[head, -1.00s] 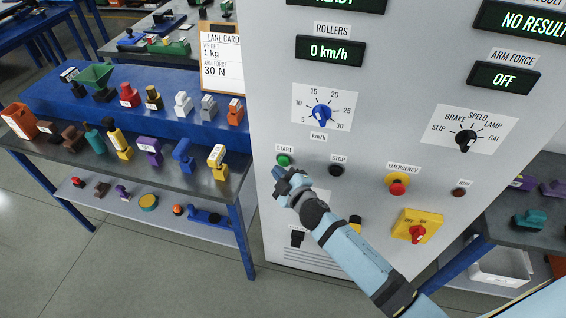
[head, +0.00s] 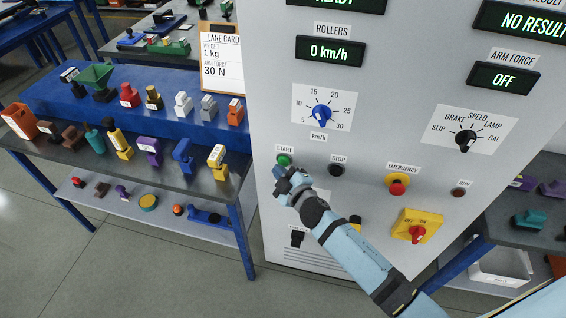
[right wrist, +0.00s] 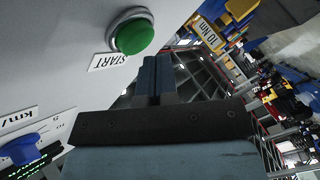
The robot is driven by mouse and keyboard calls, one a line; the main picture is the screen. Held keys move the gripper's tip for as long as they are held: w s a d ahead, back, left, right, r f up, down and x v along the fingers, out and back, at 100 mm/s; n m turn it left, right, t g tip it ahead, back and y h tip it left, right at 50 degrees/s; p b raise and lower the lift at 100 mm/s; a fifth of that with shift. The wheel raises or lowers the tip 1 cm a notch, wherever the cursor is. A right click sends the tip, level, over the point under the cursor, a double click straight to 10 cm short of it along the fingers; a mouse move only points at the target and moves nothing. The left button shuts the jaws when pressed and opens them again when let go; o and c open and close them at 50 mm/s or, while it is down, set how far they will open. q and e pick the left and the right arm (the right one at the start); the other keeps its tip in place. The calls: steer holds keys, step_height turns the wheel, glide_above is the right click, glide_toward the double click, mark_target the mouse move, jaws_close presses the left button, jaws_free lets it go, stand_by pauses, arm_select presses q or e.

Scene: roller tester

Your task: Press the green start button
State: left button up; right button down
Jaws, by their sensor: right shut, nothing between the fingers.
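The green start button (head: 284,160) sits under the START label on the grey cabinet's left side. It shows large in the right wrist view (right wrist: 134,36), in a pale ring, and looks not covered. My right gripper (head: 281,173) is shut and empty, just below the button in the head view. In the right wrist view its closed fingers (right wrist: 156,72) point up beside the button, with a gap between them. Whether the fingertips touch the cabinet cannot be told. My left gripper is not in view.
The black stop button (head: 336,170), yellow-ringed emergency button (head: 397,187) and blue speed dial (head: 321,115) are on the same panel. A yellow plate with a red switch (head: 417,229) sits lower right. A bench with several coloured blocks (head: 130,165) stands to the left.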

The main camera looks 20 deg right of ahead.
steer(key=shift+w+d, duration=0.15)
steer(key=shift+w, duration=0.05)
